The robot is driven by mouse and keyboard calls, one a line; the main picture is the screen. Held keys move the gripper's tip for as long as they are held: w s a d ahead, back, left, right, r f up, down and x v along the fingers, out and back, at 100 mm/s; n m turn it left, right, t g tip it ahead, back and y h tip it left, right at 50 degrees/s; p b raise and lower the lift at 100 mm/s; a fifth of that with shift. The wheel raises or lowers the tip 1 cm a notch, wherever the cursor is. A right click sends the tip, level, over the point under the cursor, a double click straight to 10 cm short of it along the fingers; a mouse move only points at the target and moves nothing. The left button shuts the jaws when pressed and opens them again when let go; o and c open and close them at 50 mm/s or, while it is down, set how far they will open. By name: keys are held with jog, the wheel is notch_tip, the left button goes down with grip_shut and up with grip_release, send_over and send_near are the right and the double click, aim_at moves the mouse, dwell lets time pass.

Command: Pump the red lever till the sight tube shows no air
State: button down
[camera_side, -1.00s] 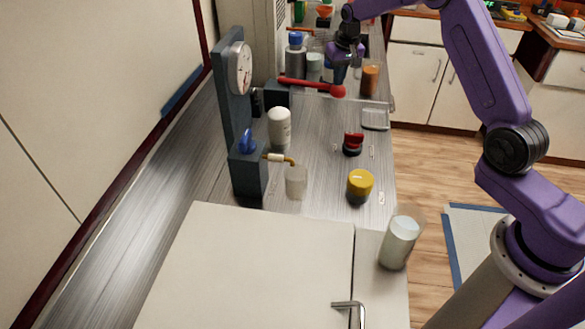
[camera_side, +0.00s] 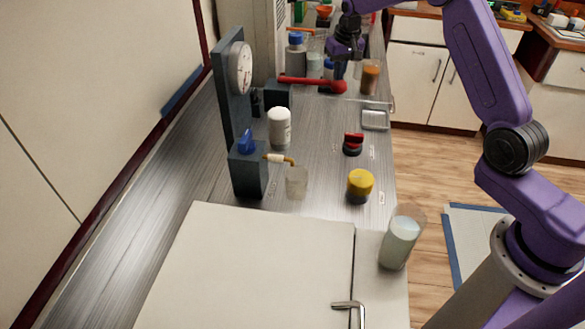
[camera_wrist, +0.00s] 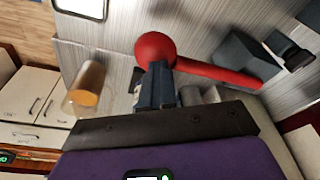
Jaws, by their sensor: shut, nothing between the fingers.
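The red lever (camera_side: 312,83) reaches right from a dark block (camera_side: 278,94) at the back of the bench and ends in a red ball. In the wrist view its ball (camera_wrist: 156,48) and bar (camera_wrist: 225,75) lie just beyond my fingers. My gripper (camera_side: 340,68) is shut and empty, pointing down at the ball end; its fingertips (camera_wrist: 155,78) are close against the ball, and I cannot tell whether they touch. A dark upright post (camera_side: 228,95) carries a round gauge (camera_side: 241,68), a blue handle (camera_side: 247,142) and a brass spout (camera_side: 280,159). I cannot make out a sight tube or any air in it.
A clear cup (camera_side: 297,184) stands under the spout. A white bottle (camera_side: 279,128), a red-and-black knob (camera_side: 353,144), a yellow-topped container (camera_side: 360,186) and a glass of pale liquid (camera_side: 400,242) stand nearer. An amber beaker (camera_side: 370,78) is right of my gripper.

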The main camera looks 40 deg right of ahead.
jog(key=shift+w+v, duration=0.2)
jog(key=shift+v, duration=0.65)
jog(key=shift+w+v, duration=0.15)
jog(key=shift+v, duration=0.7)
jog(key=shift+w+v, duration=0.2)
jog(key=shift+v, duration=0.65)
jog(key=shift+d, duration=0.2)
jog(key=shift+s+a+x, duration=0.1)
jog(key=shift+s+x, duration=0.15)
jog(key=shift+x, duration=1.05)
jog(key=shift+s+a+x, duration=0.15)
jog(key=shift+s+x, duration=0.15)
jog(key=shift+x, duration=1.05)
jog(key=shift+s+a+x, duration=0.1)
jog(key=shift+s+x, duration=0.15)
jog(key=shift+x, duration=1.05)
jog(key=shift+f, duration=0.2)
jog(key=shift+r, duration=0.1)
jog(key=shift+w+d+v, duration=0.1)
jog(key=shift+w+v, duration=0.15)
jog(key=shift+v, duration=1.05)
jog(key=shift+w+d+v, duration=0.1)
jog(key=shift+w+v, duration=0.2)
jog(key=shift+v, duration=1.05)
jog(key=shift+w+d+v, duration=0.15)
jog(key=shift+w+v, duration=0.1)
jog(key=shift+v, duration=1.05)
jog(key=shift+r, duration=0.25)
